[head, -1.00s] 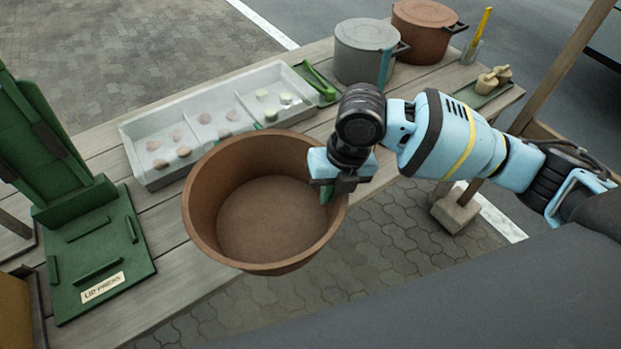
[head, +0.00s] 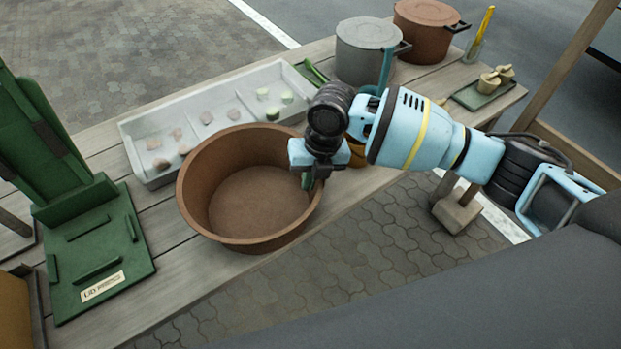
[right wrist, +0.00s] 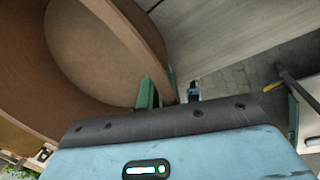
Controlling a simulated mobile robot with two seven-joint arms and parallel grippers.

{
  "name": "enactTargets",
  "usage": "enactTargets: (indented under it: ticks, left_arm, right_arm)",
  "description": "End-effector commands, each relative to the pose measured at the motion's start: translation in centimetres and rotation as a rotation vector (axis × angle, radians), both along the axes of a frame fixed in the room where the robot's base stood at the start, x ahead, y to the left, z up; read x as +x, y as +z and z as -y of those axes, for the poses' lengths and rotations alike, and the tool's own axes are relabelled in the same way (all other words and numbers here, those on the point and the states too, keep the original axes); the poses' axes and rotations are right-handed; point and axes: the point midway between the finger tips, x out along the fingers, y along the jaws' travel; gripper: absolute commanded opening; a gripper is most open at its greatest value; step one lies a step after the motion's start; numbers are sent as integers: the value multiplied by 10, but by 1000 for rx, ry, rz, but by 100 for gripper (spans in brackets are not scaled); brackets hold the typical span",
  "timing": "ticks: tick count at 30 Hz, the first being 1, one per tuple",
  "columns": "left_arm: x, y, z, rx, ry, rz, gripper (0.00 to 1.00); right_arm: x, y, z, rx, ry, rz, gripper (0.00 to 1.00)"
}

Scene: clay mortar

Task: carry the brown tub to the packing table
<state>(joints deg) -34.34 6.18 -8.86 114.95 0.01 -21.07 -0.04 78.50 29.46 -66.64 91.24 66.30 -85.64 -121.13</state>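The brown tub (head: 215,195) is wide, round and empty inside. In the head view it is upright, low over or on the front part of the plank table (head: 190,290); I cannot tell whether it touches. My right gripper (head: 308,182) is at the tub's right rim, pointing down. In the right wrist view the tub (right wrist: 90,50) fills the upper left, and the green fingers (right wrist: 160,90) are on both sides of its wall, closed on it. My left gripper is not in view. No label marks any table as the packing table.
A white divided tray (head: 143,165) with pale lumps is behind the tub. A green lid press (head: 100,240) stands to the left. A grey pot (head: 365,55), a brown pot (head: 425,35) and a small green tray (head: 480,95) are at the back right. An orange item (head: 357,153) shows behind my gripper.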

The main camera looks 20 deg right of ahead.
Motion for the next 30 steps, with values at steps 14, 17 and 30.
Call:
enactTargets:
  ticks: [14, 17, 30]
  left_arm:
    - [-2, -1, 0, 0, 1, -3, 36]
    - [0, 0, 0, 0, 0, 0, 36]
    - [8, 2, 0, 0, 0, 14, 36]
  right_arm:
    - [0, -7, 0, 1, 0, 1, 9]
    - [0, -7, 0, 1, 0, 2, 22]
    - [1, 1, 1, 2, 0, 4, 26]
